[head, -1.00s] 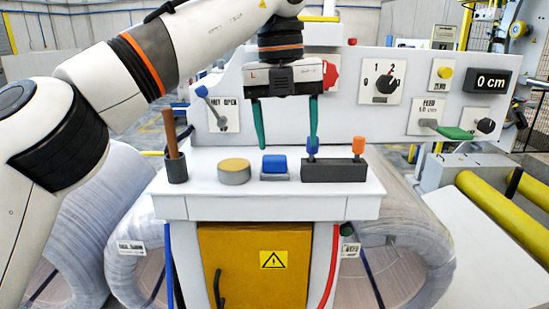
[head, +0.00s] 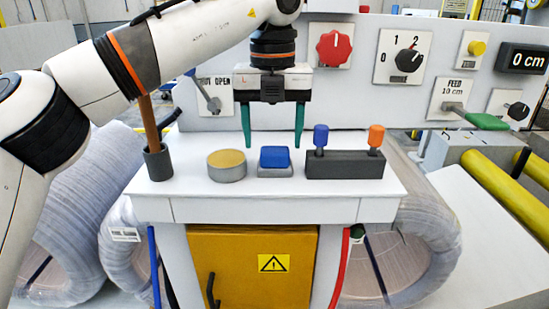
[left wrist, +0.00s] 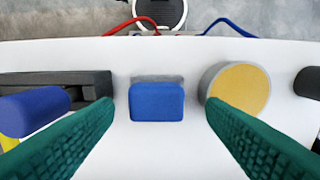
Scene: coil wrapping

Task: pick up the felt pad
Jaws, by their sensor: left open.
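The felt pad, seen as a blue block (head: 275,157), sits on a small grey base (head: 275,172) on the white worktop. It also shows as a blue rounded rectangle in the middle of the left wrist view (left wrist: 157,102). My left gripper (head: 273,145) is open and points down, with its green fingers apart. In the left wrist view the fingers (left wrist: 158,104) lie on either side of the pad, with gaps between. Nothing is between the fingers' tips that they grip. My right gripper is not in view.
A yellow-topped round tin (head: 227,165) stands left of the pad. A dark block (head: 345,165) with blue and orange pegs stands right. A grey cup (head: 157,163) with a brown stick is further left. A white control panel (head: 440,55) with knobs rises behind the worktop (head: 200,209).

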